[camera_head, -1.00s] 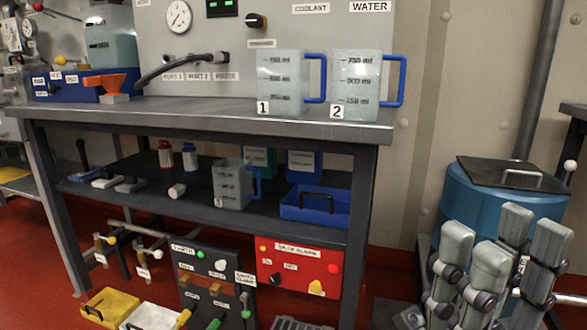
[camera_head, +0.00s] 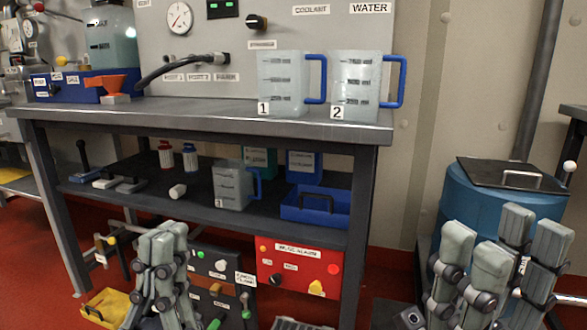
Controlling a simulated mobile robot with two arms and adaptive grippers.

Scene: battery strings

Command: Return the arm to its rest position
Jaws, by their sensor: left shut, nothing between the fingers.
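My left gripper (camera_head: 163,232) points up at the bottom left in the head view, in front of the lower part of the workbench (camera_head: 200,120). Its fingers are close together, shut, with nothing between them. It hides part of the floor items behind it. My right gripper (camera_head: 500,245) stands at the bottom right, in front of the blue drum (camera_head: 460,200). Its fingers are spread apart, and I see nothing held in them.
Two measuring jugs, number 1 (camera_head: 278,85) and number 2 (camera_head: 355,82), stand near the bench's right end. Another jug (camera_head: 231,187) and a blue tray (camera_head: 322,210) are on the lower shelf. A red box (camera_head: 298,268) and a yellow tray (camera_head: 104,308) are below.

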